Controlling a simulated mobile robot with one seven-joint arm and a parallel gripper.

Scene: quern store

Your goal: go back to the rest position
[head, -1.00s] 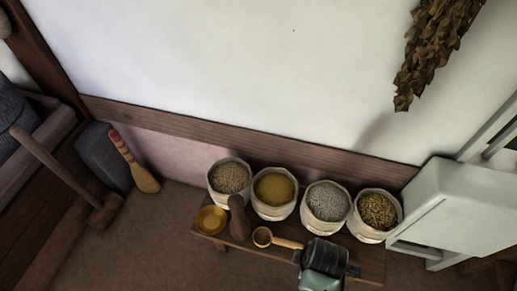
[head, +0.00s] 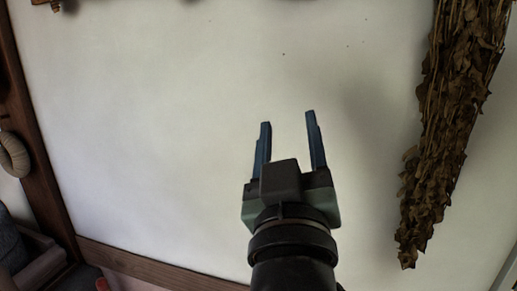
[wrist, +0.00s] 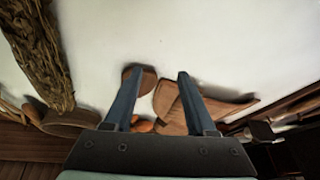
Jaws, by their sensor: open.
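My gripper (head: 288,118) is raised in front of the white wall in the head view, its two blue fingers spread apart and pointing up. Nothing is between the fingers there. The fingers also show in the wrist view (wrist: 155,75), apart and empty. Beyond them in that view are wooden pieces on the wall, one a broad brown board (wrist: 180,105) partly hidden behind the right finger.
A bundle of dried brown leaves (head: 445,130) hangs to the right of my gripper; it seems to show at the wrist view's left (wrist: 38,50). A dark wooden post (head: 38,130) and a pale ring (head: 14,155) are at far left. The white wall (head: 150,130) between is bare.

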